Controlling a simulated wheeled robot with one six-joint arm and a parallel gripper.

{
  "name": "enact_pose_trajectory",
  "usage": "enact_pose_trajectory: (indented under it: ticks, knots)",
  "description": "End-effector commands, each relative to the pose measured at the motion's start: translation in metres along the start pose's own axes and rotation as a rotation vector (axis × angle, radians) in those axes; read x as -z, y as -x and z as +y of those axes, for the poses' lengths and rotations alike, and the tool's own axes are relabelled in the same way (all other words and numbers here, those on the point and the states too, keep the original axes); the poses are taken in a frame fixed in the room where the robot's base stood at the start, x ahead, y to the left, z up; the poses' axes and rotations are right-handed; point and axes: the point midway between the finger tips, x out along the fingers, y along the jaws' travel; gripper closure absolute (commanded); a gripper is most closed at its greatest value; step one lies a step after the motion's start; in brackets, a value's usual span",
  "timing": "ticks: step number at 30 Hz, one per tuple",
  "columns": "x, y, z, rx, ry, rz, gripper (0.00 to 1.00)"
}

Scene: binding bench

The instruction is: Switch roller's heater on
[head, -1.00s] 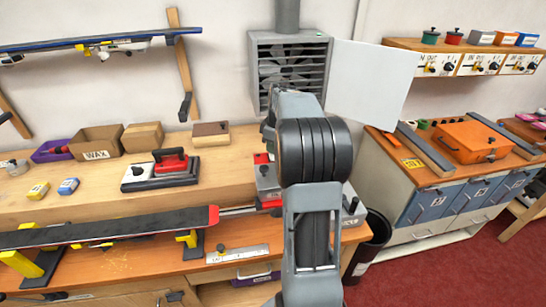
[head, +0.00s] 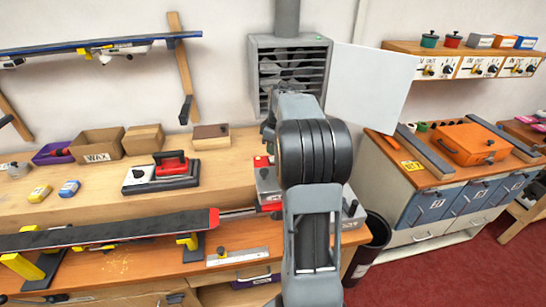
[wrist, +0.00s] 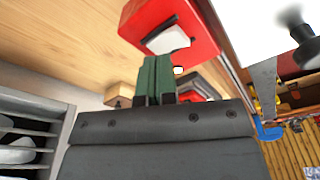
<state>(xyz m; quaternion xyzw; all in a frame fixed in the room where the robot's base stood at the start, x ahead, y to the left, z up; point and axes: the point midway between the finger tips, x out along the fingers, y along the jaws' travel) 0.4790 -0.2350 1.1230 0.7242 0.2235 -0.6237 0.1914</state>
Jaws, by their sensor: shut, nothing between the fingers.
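A grey machine with red parts (head: 268,184), apparently the roller, stands at the right end of the bench, largely hidden behind my arm in the head view. In the wrist view a red housing (wrist: 200,32) carries a white rocker switch (wrist: 166,40) in a dark recess. My gripper (wrist: 157,62) has its green fingers shut and empty, with the tips close to the rocker's lower edge. I cannot tell whether they touch it, or which way it is set.
A vent box (head: 290,62) with an open white door (head: 370,85) is behind my arm. A black knob (wrist: 300,28) shows at the right of the wrist view.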

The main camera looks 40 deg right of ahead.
Motion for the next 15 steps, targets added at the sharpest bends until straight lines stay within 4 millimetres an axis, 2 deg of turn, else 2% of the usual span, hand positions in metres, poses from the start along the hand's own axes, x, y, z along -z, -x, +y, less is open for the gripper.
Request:
enact_pose_trajectory:
  ticks: [1, 15]
  knots:
    - [0.001, 0.009, 0.0, -0.001, 0.0, 0.0, 1.0]
    - [0.007, 0.048, 0.0, -0.002, 0.0, 0.001, 1.0]
